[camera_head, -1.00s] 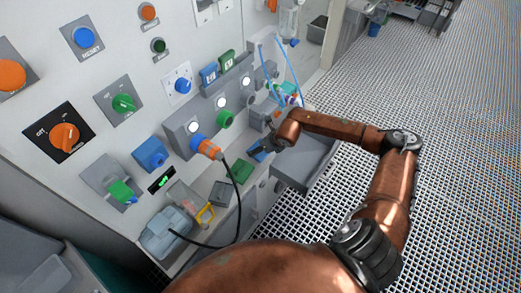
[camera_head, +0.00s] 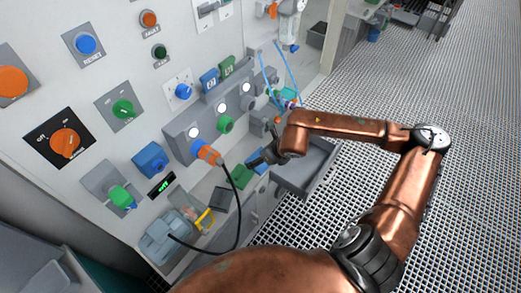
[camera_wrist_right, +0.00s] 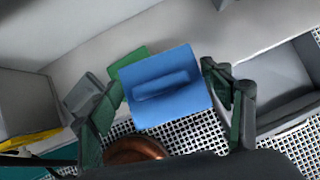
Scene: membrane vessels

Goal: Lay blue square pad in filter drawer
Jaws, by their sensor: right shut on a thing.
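The blue square pad (camera_wrist_right: 165,88) has a raised bar handle across its top. It sits between the two fingers of my right gripper (camera_wrist_right: 167,92) in the right wrist view, and the gripper is shut on it. In the head view the right gripper (camera_head: 261,157) reaches in from the right, and it partly hides the blue pad (camera_head: 258,165). The open grey filter drawer (camera_head: 308,188) lies just right of the gripper; its visible floor looks empty. The drawer also shows at the right of the right wrist view (camera_wrist_right: 278,78). My left gripper is out of view.
A green pad (camera_head: 240,177) and a grey pad (camera_head: 221,199) lie left of the gripper along the ledge. A black cable (camera_head: 238,215) loops from an orange connector (camera_head: 206,151). Blue tubes (camera_head: 280,70) stand behind the drawer. Grated floor is clear at the right.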

